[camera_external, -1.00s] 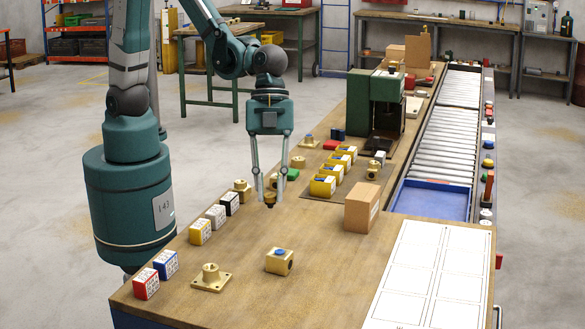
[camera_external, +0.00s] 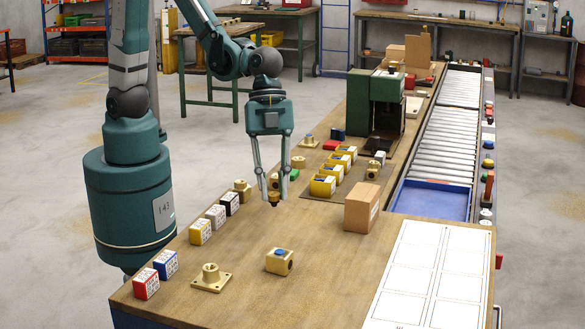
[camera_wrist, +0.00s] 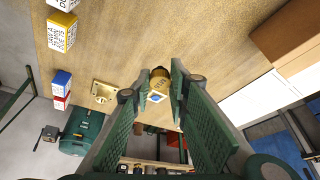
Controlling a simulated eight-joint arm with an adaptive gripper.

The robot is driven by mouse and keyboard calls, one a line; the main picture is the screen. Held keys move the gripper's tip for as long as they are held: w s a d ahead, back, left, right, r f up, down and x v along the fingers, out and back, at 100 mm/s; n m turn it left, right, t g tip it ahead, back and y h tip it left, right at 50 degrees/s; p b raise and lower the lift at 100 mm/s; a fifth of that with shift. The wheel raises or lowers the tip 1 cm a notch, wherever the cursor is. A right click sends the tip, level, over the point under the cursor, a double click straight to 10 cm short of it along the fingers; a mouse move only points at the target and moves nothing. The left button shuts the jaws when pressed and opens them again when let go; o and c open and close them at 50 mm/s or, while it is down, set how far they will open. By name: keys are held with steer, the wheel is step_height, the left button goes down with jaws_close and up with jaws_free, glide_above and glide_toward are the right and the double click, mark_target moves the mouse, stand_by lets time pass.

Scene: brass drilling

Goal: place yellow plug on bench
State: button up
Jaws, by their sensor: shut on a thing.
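My gripper (camera_external: 274,196) points down over the wooden bench (camera_external: 330,265) and is shut on a small brass-yellow plug (camera_external: 274,198) with a dark lower end. I take this for the yellow plug. It hangs at the fingertips, low over the bench top; I cannot tell whether it touches the wood. In the wrist view the plug (camera_wrist: 160,73) shows between the far ends of the fingers, partly hidden by them.
A brass block with a blue plug (camera_external: 280,261) and a flanged brass fitting (camera_external: 211,278) stand nearer. Labelled boxes (camera_external: 200,231) line the left edge. Bare wood lies in front of the gripper.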

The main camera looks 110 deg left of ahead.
steer(key=s+a+f+n+y+b, duration=0.1)
steer(key=a+n, duration=0.4)
steer(key=a, duration=0.1)
steer(key=s+a+f+n+t+y+b, duration=0.1)
steer(key=s+a+f+n+y, duration=0.1)
steer(key=a+n, duration=0.3)
steer(key=s+a+f+n+t+y+b, duration=0.1)
steer(key=a+n, duration=0.3)
steer(key=a, duration=0.5)
steer(key=shift+s+f+n+y+b, duration=0.35)
steer(key=shift+f+n+y+b, duration=0.05)
steer(key=shift+f+y+b, duration=0.2)
steer(key=s+a+n+g+y+b, duration=0.1)
steer(key=s+a+n, duration=0.2)
steer(key=a+n, duration=0.3)
steer(key=s+a+f+n+g+y+b, duration=0.1)
steer(key=s+a+n+g+y+b, duration=0.1)
steer(key=s+a+n, duration=0.2)
steer(key=shift+s+a+f+n, duration=0.3)
steer(key=shift+a+n, duration=1.2)
steer(key=shift+a, duration=1)
steer(key=shift+f, duration=0.1)
steer(key=shift+f+b, duration=1.05)
steer(key=shift+f, duration=1.8)
steer(key=shift+f+b, duration=0.7)
steer(key=shift+f, duration=1.4)
steer(key=shift+f, duration=0.1)
